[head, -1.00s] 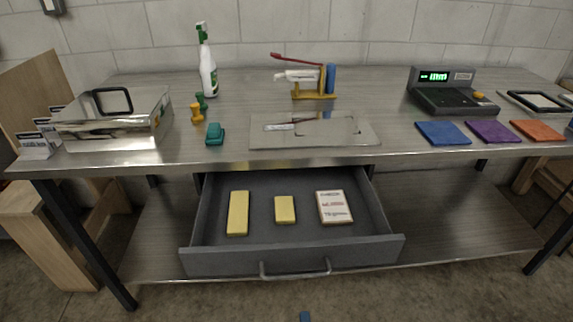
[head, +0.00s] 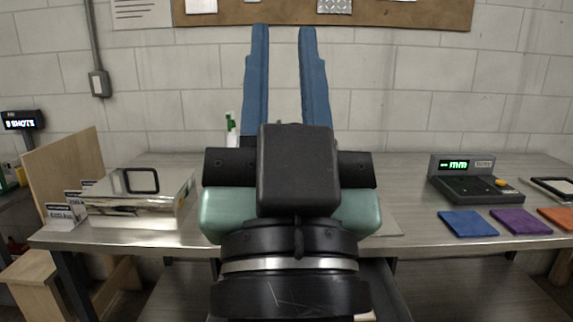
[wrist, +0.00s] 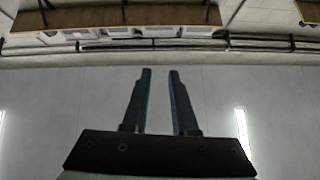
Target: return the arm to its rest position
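My gripper (head: 284,35) is raised in front of the head camera, with its two blue fingers pointing up and a clear gap between them. Nothing is between the fingers. The wrist view also shows my gripper (wrist: 160,75) with its fingers apart and empty, against a plain pale surface. My arm hides the middle of the steel table, and most of the drawer (head: 385,290) below it.
The steel table (head: 410,170) carries a shiny metal box (head: 140,207) at left, a green-and-white spray bottle (head: 230,130) partly hidden, a scale (head: 470,183), and blue (head: 467,223), purple (head: 521,221) and orange (head: 558,217) cloths at right. A corkboard (head: 400,14) hangs on the wall.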

